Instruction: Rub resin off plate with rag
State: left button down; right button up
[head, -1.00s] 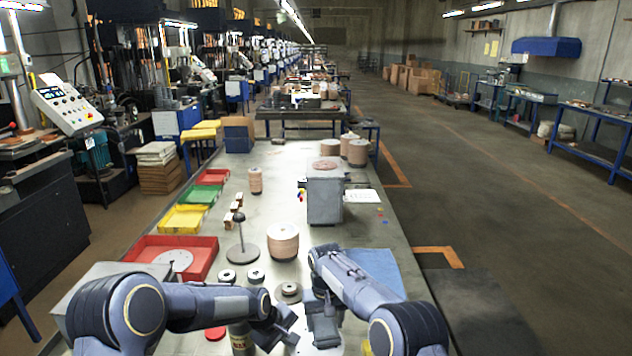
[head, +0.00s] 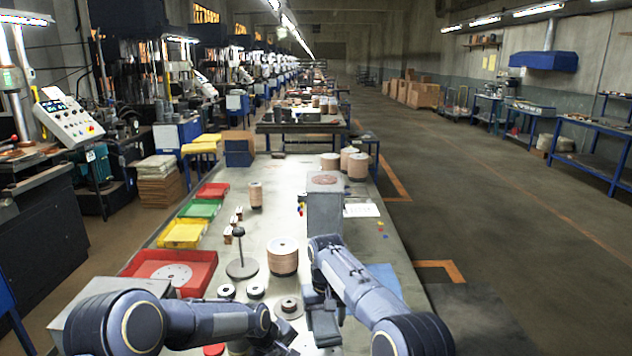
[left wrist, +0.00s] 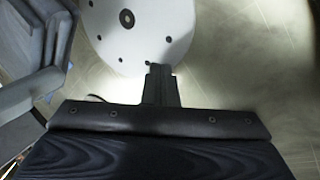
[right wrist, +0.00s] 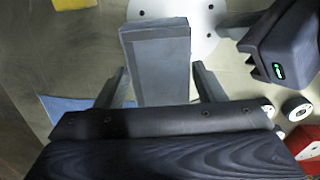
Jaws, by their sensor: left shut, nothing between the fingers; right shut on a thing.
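The white plate (left wrist: 175,40) with several holes lies flat on the bench; its edge also shows in the right wrist view (right wrist: 205,42). I cannot make out resin on it. My right gripper (right wrist: 160,82) is shut on a grey rectangular block (right wrist: 158,62), whose far end overlaps the plate in that view. Whether it touches the plate I cannot tell. My left gripper (left wrist: 160,72) is shut and empty, its fingertips over the plate's edge. A blue cloth (right wrist: 72,108), perhaps the rag, lies flat on the bench, partly behind my right arm in the head view (head: 388,277).
A red tray (head: 205,262) with a white holed disc stands at left. Small rings lie close by. The bench's right edge is near my right arm.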

jog(key=shift+r, duration=0.35)
pick_arm(q)
jog(key=shift+r+p, duration=1.5)
jog(key=shift+r, duration=1.55)
pick_arm(e)
jog(key=shift+r, duration=1.45)
pick_arm(q)
jog(key=shift+a+r, duration=0.1)
jog(key=shift+r, duration=0.1)
pick_arm(e)
jog(key=shift+f, duration=0.1)
jog(key=shift+f+b, duration=0.95)
jog(key=shift+b, duration=0.1)
pick_arm(q)
jog(key=v, duration=1.1)
jog(key=shift+s+r, duration=0.2)
jog(key=shift+r, duration=0.05)
